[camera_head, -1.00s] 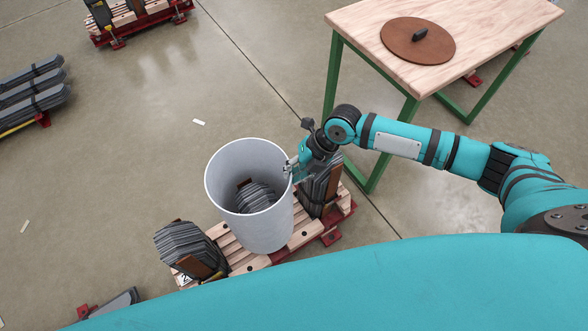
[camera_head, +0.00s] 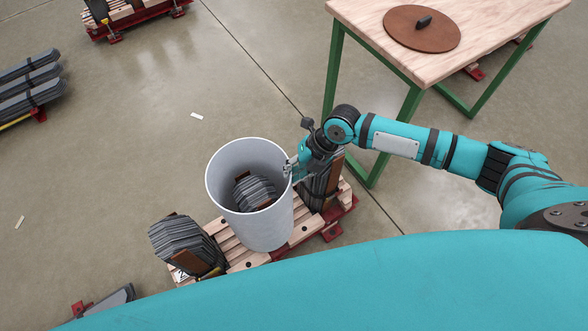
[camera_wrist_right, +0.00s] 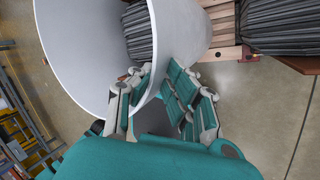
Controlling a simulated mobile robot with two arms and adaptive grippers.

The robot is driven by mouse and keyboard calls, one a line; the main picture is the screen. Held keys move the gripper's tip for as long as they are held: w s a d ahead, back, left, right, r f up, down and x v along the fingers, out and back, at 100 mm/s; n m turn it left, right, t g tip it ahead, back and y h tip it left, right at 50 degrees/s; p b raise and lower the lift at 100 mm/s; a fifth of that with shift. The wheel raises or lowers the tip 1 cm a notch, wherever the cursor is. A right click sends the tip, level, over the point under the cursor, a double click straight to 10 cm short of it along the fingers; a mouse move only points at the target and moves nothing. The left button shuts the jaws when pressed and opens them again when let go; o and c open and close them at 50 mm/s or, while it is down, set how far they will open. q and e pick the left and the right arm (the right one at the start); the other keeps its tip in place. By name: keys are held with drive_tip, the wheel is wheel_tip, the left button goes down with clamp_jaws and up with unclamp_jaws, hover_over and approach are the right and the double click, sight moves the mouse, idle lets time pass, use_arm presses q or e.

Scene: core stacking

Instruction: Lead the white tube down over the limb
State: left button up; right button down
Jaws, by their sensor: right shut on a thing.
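The white tube (camera_head: 264,225) is a wide, open cylinder that stands slightly tilted in the head view. My right gripper (camera_head: 293,167) is shut on its right rim. Inside the tube shows the top of a limb (camera_head: 254,193), a stack of dark grey sheets, so the tube is around it. The tube's wall hides the limb's lower part, and I cannot tell how far down the tube reaches. In the right wrist view the gripper's fingers (camera_wrist_right: 155,100) pinch the tube's wall (camera_wrist_right: 185,40), and the limb (camera_wrist_right: 138,32) shows inside. My left gripper is out of view.
Two more limbs stand on the wooden-topped red base, one to the left (camera_head: 187,245) and one to the right (camera_head: 322,186), close beside the tube. A green-legged table (camera_head: 480,62) with a brown disc (camera_head: 410,35) stands at the upper right.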

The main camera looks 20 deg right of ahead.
use_arm(q)
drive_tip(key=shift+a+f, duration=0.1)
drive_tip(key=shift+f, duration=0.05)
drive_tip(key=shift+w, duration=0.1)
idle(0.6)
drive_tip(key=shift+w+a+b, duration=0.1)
drive_tip(key=shift+b, duration=0.2)
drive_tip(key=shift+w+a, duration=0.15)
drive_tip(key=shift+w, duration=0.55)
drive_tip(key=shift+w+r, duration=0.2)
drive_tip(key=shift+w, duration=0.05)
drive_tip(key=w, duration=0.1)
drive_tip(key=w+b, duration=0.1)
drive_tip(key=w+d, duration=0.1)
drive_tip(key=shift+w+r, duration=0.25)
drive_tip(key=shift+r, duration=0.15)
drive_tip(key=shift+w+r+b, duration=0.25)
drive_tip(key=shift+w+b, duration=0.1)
drive_tip(key=shift+b, duration=0.1)
